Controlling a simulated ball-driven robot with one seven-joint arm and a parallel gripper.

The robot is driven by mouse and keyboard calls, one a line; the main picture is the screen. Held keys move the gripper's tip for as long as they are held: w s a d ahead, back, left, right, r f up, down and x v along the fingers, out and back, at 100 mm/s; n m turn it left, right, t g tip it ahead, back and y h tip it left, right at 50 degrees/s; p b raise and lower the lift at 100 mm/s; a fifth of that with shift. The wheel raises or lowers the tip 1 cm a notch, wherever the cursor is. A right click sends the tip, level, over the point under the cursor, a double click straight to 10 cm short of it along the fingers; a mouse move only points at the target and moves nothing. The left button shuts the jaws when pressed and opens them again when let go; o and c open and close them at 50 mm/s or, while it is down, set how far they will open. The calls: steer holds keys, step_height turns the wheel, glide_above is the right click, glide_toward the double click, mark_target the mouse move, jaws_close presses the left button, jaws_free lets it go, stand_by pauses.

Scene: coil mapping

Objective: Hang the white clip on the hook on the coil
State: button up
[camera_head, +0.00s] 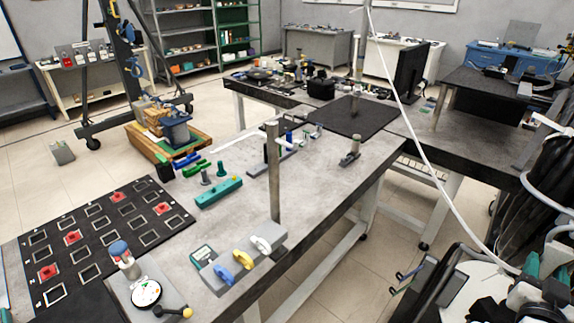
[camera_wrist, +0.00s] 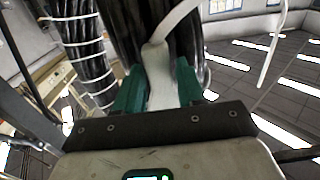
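The white clip (camera_head: 261,244) sits at the right end of a grey block on the near bench, beside a yellow clip (camera_head: 242,256) and a blue clip (camera_head: 223,273). My gripper (camera_wrist: 160,82) shows two green fingers standing apart in the wrist view. A white strip shows between them, running up into a white hose; no clip shows there. My gripper is also seen in part at the lower right of the head view (camera_head: 532,265), well away from the white clip. I cannot clearly make out the coil or its hook.
A metal post (camera_head: 273,170) rises just behind the clip block. A black mat (camera_head: 92,235) with square frames and red pieces covers the left end of the bench. A teal block (camera_head: 219,192) lies mid-bench. A white cable (camera_head: 420,130) crosses the head view diagonally.

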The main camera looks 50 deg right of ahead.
steer(key=shift+o, duration=1.4)
